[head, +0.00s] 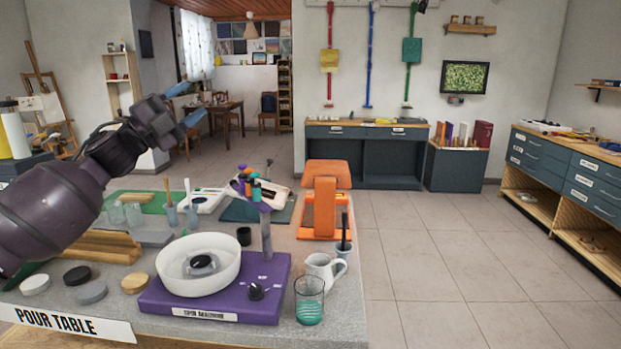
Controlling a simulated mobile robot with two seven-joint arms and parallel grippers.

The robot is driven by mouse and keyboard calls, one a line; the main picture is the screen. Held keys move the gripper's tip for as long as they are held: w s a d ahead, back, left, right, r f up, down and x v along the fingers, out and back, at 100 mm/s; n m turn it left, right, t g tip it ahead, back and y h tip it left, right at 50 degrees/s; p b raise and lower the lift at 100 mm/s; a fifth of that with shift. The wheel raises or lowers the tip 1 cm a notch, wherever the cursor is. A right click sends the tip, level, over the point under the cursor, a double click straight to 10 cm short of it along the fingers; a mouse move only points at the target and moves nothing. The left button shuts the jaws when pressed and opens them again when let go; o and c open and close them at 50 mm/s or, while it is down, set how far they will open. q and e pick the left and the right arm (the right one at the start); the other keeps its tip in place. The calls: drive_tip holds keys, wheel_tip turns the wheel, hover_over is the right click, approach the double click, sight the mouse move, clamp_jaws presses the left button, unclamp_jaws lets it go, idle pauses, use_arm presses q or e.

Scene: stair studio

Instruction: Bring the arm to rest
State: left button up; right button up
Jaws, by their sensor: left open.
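My left arm comes in from the left edge and reaches up over the table. Its left gripper (190,105) is raised well above the pour table (190,330), with its blue-grey fingers pointing up and to the right. The jaws are open and I see nothing between them. The gripper touches nothing on the table. My right gripper is not in this view.
Below stand a purple spin machine (268,280) with a white bowl (205,265), a white pitcher (322,270), a glass (309,300) and an orange device (325,200). Several jar lids lie at the front left. Open tiled floor lies to the right.

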use_arm(q)
drive_tip(key=s+f+n+t+y, duration=0.1)
drive_tip(key=s+f+n+y, duration=0.4)
drive_tip(key=f, duration=0.7)
drive_tip(key=s+f+n+t+y, duration=0.1)
drive_tip(key=s+f+n+y, duration=0.25)
drive_tip(key=f+n, duration=0.55)
drive_tip(key=s+f+n+t+y, duration=0.1)
drive_tip(key=s+f+n+y, duration=0.3)
drive_tip(key=f, duration=1)
drive_tip(key=s+a+f+n+g+y, duration=0.2)
drive_tip(key=s+f+n+g+y, duration=0.1)
drive_tip(key=s+f, duration=0.9)
drive_tip(key=s+a+f+n+g+y+p, duration=0.1)
drive_tip(key=s+f+n+g+y, duration=0.2)
drive_tip(key=s+f, duration=0.9)
drive_tip(key=s+n, duration=0.2)
drive_tip(key=s, duration=0.6)
drive_tip(key=shift+s+a+n+g, duration=0.15)
drive_tip(key=shift+a+n+g, duration=0.15)
drive_tip(key=shift+a+n, duration=0.1)
